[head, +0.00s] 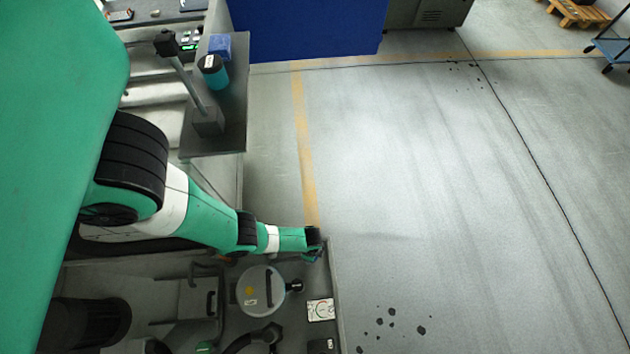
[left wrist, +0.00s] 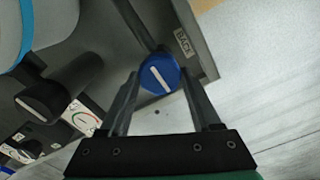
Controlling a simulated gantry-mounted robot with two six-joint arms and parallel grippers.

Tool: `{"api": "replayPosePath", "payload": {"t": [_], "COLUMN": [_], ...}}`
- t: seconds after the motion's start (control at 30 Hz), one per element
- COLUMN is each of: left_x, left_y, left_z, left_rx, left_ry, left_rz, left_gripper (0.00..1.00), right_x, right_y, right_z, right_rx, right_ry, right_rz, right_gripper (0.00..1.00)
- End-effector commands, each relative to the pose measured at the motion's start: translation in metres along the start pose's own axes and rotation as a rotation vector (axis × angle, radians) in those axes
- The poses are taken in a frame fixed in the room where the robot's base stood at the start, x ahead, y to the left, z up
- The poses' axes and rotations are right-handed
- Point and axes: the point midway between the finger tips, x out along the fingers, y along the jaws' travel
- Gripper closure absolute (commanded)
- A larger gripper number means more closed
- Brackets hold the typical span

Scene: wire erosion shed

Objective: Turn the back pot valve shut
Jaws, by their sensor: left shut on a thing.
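In the left wrist view the back pot valve is a round blue knob (left wrist: 153,82) with a white line across its face. The line slants from upper left to lower right. A plate reading BACK (left wrist: 183,42) is beside it. My left gripper (left wrist: 162,77) has its two fingers on either side of the knob and is shut on it. In the head view my left gripper (head: 314,250) is at the right edge of the dark bench, mostly hiding the knob. My right gripper is in neither view.
A round pot lid (head: 260,303) with a dark bar and a white gauge (head: 320,310) are close to my gripper. A post stand (head: 207,122) and blue-green jar (head: 213,72) stand farther back. Open floor lies right.

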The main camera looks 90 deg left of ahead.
Motion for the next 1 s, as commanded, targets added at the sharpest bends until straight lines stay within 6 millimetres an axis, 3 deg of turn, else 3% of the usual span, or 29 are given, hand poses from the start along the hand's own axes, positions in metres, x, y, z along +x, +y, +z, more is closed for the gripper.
{"api": "replayPosePath", "payload": {"t": [0.53,0.57,0.6,0.7,1.0], "left_x": [0.0006,0.0006,0.0006,0.0005,-0.0018], "left_y": [0.0002,0.0002,0.0002,0.0001,0.0000], "left_z": [0.0006,0.0006,0.0005,0.0004,0.0001], "left_rx": [0.028,0.028,0.028,0.027,0.025], "left_ry": [-0.001,-0.001,-0.001,-0.001,0.000], "left_rz": [0.000,0.000,0.000,0.000,0.000], "left_gripper": [0.91,0.31,0.23,0.06,0.06], "right_x": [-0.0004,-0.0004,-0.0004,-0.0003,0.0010], "right_y": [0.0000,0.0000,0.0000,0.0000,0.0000], "right_z": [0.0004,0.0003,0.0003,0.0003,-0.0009], "right_rx": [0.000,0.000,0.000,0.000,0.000], "right_ry": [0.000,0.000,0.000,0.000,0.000], "right_rz": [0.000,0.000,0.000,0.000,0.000], "right_gripper": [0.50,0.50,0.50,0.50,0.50]}}
